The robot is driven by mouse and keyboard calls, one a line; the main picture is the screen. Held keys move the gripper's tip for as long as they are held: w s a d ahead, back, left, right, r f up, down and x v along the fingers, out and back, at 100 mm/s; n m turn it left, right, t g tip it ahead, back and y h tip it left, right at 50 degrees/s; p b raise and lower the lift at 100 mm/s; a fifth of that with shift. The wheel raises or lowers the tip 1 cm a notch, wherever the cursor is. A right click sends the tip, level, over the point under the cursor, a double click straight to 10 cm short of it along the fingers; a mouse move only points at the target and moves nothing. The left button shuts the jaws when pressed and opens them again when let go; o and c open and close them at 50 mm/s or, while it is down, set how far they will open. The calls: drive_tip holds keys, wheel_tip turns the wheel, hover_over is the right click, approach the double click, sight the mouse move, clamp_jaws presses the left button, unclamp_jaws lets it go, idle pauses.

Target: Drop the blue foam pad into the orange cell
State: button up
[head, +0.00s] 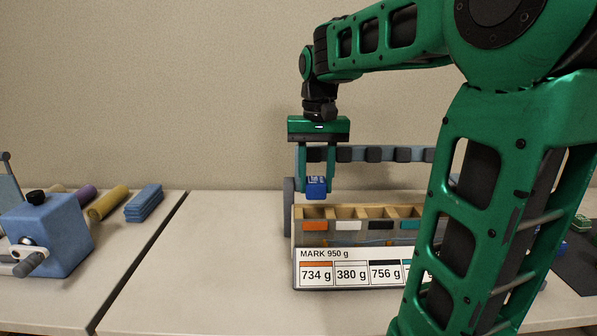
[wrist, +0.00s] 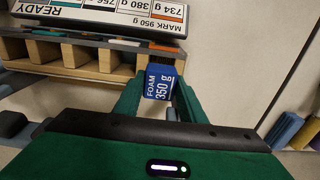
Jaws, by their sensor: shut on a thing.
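The blue foam pad (head: 316,188) is a small blue block. In the wrist view its face (wrist: 160,82) reads "FOAM 350 g". My gripper (head: 316,182) points down and is shut on the pad, holding it in the air above the left end of a wooden divided box. The orange cell is the leftmost cell of that box, with an orange label (head: 315,226) on its front. The pad is above the box's rim, roughly over this cell; its exact depth is hard to tell. My arm hides the box's right end.
A display (head: 345,268) before the box reads "MARK 950 g", with 734 g under orange, 380 g and 756 g. White (head: 348,225) and black (head: 381,225) labels mark neighbouring cells. A grey-blue rail (head: 372,154) runs behind. Blue bars (head: 144,203) and a blue machine (head: 45,235) stand left.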

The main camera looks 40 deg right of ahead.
sight(315, 179)
drive_tip(key=shift+w, duration=0.15)
drive_tip(key=shift+w+a+f, duration=0.1)
drive_tip(key=shift+w+f, duration=0.05)
drive_tip(key=shift+f, duration=2.65)
drive_tip(key=o, duration=1.1)
drive_tip(key=shift+o, duration=0.2)
drive_tip(key=shift+r, duration=0.1)
wheel_tip(315, 179, up, 10)
drive_tip(key=shift+r, duration=0.25)
